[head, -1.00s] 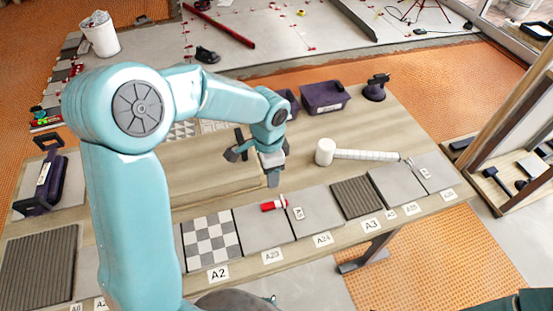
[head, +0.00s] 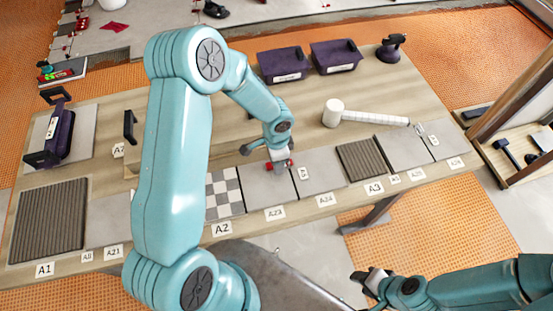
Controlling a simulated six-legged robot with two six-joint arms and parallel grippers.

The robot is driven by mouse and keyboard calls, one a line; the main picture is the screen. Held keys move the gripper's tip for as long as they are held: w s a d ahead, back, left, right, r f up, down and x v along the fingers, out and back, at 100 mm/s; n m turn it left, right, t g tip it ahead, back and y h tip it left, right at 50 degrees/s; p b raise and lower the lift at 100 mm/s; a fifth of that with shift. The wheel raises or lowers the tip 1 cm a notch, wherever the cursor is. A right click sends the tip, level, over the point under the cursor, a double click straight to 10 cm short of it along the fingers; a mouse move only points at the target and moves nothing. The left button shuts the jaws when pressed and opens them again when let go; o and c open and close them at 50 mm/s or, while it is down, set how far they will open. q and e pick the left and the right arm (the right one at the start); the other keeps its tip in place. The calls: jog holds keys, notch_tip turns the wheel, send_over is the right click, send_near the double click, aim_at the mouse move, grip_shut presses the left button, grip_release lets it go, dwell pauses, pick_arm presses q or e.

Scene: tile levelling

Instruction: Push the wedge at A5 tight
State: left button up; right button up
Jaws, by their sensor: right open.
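A small red wedge (head: 291,163) lies at the seam between two plain grey tiles, the left grey tile (head: 268,186) and the right grey tile (head: 322,166). A small white tag (head: 304,173) is beside it; its writing is too small to read surely. My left gripper (head: 279,164) is down at the wedge, partly covering it. Whether its jaws are shut on the wedge or only touch it I cannot tell. My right gripper (head: 362,281) is open and empty at the lower right, away from the table.
A white mallet (head: 334,113) lies behind the tile row. Two purple bins (head: 283,64) and a dark suction cup (head: 391,48) stand at the back. A checkered tile (head: 223,194) and dark ribbed tiles (head: 362,160) share the row. A wooden rack (head: 525,150) is at the right.

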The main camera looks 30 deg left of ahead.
pick_arm(q)
jog(key=shift+w+f, duration=0.1)
jog(key=shift+f, duration=0.25)
grip_shut()
jog(key=c, duration=1)
grip_release()
grip_release()
